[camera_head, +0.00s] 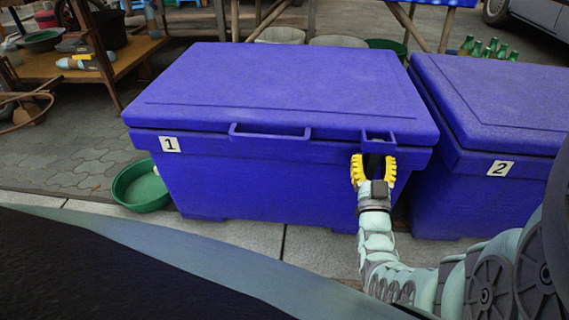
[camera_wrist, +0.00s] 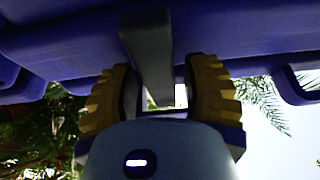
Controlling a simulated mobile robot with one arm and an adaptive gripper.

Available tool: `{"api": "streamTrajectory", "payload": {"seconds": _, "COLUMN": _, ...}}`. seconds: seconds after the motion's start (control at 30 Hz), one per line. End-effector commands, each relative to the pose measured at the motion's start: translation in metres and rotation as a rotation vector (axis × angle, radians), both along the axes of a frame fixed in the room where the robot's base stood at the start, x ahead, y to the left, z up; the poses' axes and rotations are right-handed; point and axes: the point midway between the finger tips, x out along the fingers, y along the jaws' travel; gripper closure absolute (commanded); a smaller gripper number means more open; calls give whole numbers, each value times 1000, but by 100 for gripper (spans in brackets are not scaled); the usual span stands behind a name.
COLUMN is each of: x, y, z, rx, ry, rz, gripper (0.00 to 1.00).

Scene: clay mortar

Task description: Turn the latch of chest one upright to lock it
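Chest one (camera_head: 240,180) is a blue cool box with a closed lid and a "1" label at its front left. My gripper (camera_head: 373,170), with two ridged yellow fingers, is at the right part of its front, just under the small notch in the lid rim. In the wrist view, the latch (camera_wrist: 148,45) is a dark grey bar that runs down between my two fingers (camera_wrist: 160,92), slightly slanted. A gap shows between the bar and the right finger, so the fingers stand apart around it. In the head view, the latch is mostly dark and hidden between the fingers.
Chest two (camera_head: 480,180), also blue and closed, stands close on the right with a narrow gap between. A green bowl (camera_head: 141,187) lies on the ground to the left. A wooden table (camera_head: 105,75) stands at the back left, and green bottles (camera_head: 484,47) stand behind chest two.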

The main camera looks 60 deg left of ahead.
Motion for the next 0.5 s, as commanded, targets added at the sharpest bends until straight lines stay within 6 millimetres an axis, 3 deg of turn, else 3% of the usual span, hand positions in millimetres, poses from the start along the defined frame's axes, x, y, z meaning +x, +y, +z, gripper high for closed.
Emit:
{"api": "streamTrajectory", "payload": {"seconds": 0.1, "x": -1, "y": 0, "z": 0, "rx": 0, "ry": 1, "rz": 1, "gripper": 43}}
{"api": "streamTrajectory", "payload": {"seconds": 0.5, "x": -4, "y": -5, "z": -3, "rx": 0, "ry": 3, "rz": 1, "gripper": 43}}
